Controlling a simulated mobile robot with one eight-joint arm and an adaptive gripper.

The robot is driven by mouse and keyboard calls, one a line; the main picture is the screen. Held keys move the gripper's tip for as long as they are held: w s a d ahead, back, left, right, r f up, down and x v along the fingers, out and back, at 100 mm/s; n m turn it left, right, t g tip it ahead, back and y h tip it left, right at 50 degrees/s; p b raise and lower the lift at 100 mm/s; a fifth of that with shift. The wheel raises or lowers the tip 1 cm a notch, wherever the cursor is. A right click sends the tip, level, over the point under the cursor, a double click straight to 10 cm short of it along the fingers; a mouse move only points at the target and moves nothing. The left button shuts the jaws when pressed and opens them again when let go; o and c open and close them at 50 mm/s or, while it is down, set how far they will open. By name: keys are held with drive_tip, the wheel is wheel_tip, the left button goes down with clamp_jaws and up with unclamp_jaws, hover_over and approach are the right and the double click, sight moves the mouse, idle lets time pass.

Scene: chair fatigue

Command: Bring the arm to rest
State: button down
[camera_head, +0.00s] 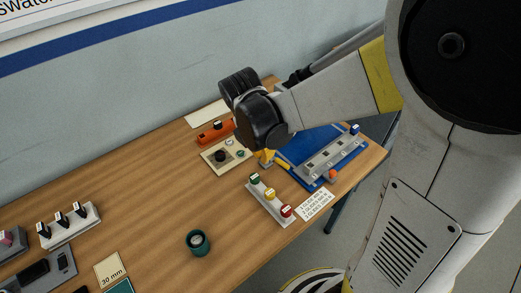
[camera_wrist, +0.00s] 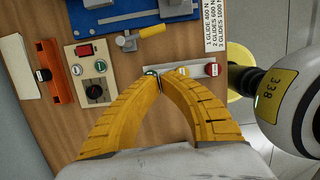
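My gripper shows in the wrist view (camera_wrist: 160,80) as two curved yellow fingers whose tips meet, with nothing visible between them. In the head view my arm comes in from the upper right, bent, with its dark wrist over the table. The gripper (camera_head: 266,158) is mostly hidden behind the wrist there; a bit of yellow shows below it. In the wrist view the tips appear in front of the pale rack (camera_wrist: 190,70) with green, yellow and red-topped pieces. I cannot tell whether they touch it.
The wooden table (camera_head: 160,215) holds a blue fixture board (camera_head: 296,147), a control panel (camera_head: 224,156), an orange device (camera_head: 211,134) and the rack (camera_head: 262,207). A green cup (camera_head: 198,243) stands in front. A switch-like block (camera_head: 70,226) is at left. The table's middle is mostly clear.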

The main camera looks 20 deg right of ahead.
idle(0.4)
drive_tip(key=s+r+m+t+y, duration=0.2)
drive_tip(key=s+r+m+t, duration=0.4)
drive_tip(key=m, duration=1.6)
drive_tip(key=v, duration=0.6)
drive_tip(key=shift+s+a, duration=0.2)
